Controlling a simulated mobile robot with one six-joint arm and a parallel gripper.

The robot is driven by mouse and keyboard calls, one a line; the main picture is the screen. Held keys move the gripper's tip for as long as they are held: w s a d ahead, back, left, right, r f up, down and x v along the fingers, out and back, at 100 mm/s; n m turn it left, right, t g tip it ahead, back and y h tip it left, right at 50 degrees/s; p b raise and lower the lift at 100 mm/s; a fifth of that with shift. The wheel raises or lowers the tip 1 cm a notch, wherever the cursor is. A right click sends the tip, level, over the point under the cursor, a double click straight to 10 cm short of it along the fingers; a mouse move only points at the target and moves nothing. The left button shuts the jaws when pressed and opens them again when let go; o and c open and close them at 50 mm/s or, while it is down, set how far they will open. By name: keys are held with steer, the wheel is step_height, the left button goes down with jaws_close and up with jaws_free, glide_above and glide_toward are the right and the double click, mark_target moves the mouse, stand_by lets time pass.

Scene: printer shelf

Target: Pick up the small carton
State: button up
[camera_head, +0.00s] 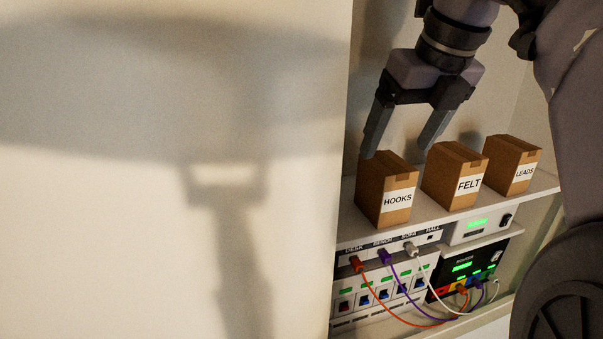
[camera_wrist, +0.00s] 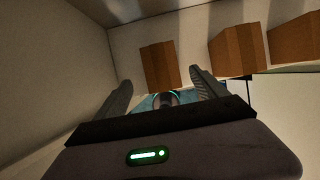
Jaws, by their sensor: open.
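Three brown cartons stand upright in a row on the white shelf top: the HOOKS carton (camera_head: 372,185) at left, the FELT carton (camera_head: 440,180) in the middle and the LEADS carton (camera_head: 502,160) at right. They look alike, and which one is the small carton is not clear. My gripper (camera_head: 396,150) is open and empty, pointing down by the HOOKS carton's top. In the wrist view, one carton (camera_wrist: 159,66) shows ahead between the fingertips (camera_wrist: 161,78), apart from them. Labels are hidden there.
A white panel (camera_head: 180,240) fills the left. Below the cartons is the shelf edge (camera_head: 470,212). Under it are devices (camera_head: 465,265) with orange, purple and white cables. Two more cartons (camera_wrist: 237,50) (camera_wrist: 296,38) stand right of the fingers in the wrist view.

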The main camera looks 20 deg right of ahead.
mark_target(380, 183)
steer(key=b+x, duration=0.1)
steer(key=x, duration=1)
steer(key=shift+d, duration=0.15)
steer(key=shift+s, duration=0.2)
steer(key=c, duration=1.6)
steer(key=shift+r, duration=0.1)
